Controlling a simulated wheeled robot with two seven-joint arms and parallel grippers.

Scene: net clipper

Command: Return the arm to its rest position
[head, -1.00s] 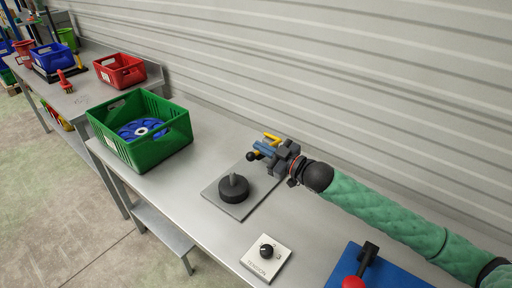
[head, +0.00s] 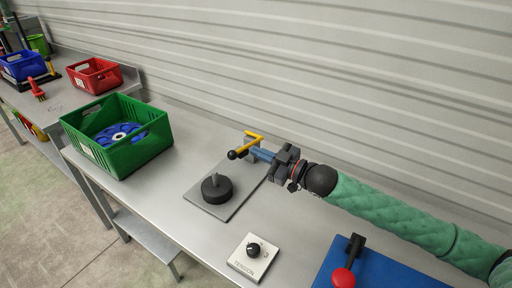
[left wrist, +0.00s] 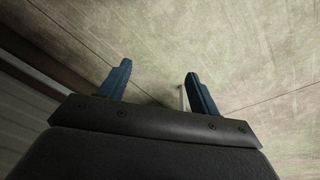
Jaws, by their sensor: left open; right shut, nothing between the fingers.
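My right arm, in a green sleeve, reaches in from the right in the head view. Its gripper (head: 264,155) has blue fingers that are shut and empty, pointing left. The fingertips are close beside a yellow lever (head: 254,136) with a black ball knob (head: 233,155); whether they touch it I cannot tell. My left gripper shows in the left wrist view (left wrist: 158,90), with its two blue fingers apart and nothing between them. It hangs over the bare floor. My left arm is not in the head view.
A black round spool base (head: 216,188) on a grey plate stands on the metal bench. A tension dial (head: 253,251) and a blue-based device with a red knob (head: 343,278) are in front. A green crate (head: 150,155) holds a blue reel (head: 120,133). A red bin (head: 95,76) is farther back.

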